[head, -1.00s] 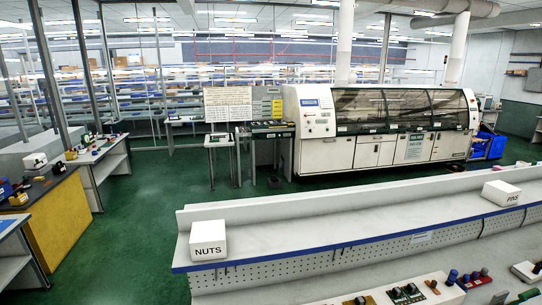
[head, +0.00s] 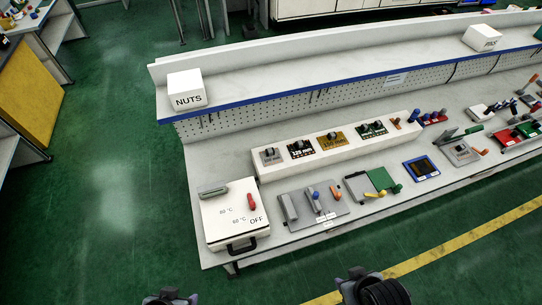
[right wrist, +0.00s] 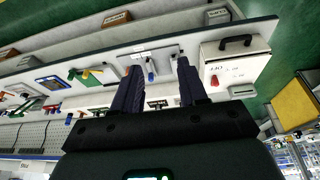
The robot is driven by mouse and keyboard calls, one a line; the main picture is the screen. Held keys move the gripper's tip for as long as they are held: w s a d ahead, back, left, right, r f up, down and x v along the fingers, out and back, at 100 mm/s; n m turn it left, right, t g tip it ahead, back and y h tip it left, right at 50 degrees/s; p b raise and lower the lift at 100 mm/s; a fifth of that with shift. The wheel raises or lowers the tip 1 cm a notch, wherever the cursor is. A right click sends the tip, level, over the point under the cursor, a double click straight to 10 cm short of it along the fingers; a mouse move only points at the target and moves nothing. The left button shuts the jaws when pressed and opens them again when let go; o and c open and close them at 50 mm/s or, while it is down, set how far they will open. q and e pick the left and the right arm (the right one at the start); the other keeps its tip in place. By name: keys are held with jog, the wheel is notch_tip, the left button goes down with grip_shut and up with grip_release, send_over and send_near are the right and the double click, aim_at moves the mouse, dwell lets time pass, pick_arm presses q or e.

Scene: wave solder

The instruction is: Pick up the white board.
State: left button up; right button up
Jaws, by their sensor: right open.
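No board that is plainly white stands out. Only dark parts of my right arm show at the bottom of the head view. A bit of my left gripper (head: 171,299) shows at the bottom edge; its jaws are hidden.
A white heater box (head: 222,220) with a red switch stands at the bench's left end. Beside it are a grey fixture plate (head: 330,207), a green board tool (head: 380,179) and a blue-framed item (head: 421,168). A NUTS box (head: 187,90) sits on the shelf.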

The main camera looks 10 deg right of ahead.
jog(key=shift+o, duration=0.4)
jog(key=shift+d, duration=0.1)
jog(key=shift+o, duration=1.3)
